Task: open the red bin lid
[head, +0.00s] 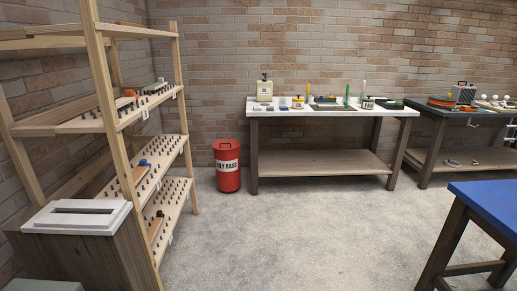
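The red bin (228,178) is a round can standing upright on the floor by the back brick wall, left of the white-topped table. It has a white label band that appears to read "OILY RAGS". Its red lid (226,145) is on top and looks closed, with a small dark handle on it. The bin is across the room, well away from my viewpoint. My gripper is not in view.
A wooden shelf rack (110,110) with pegs stands at left, before it a wooden box with a white slotted top (78,217). The white-topped table (330,112) holds several small items. A blue-topped table (490,203) is at right. The middle floor (290,235) is clear.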

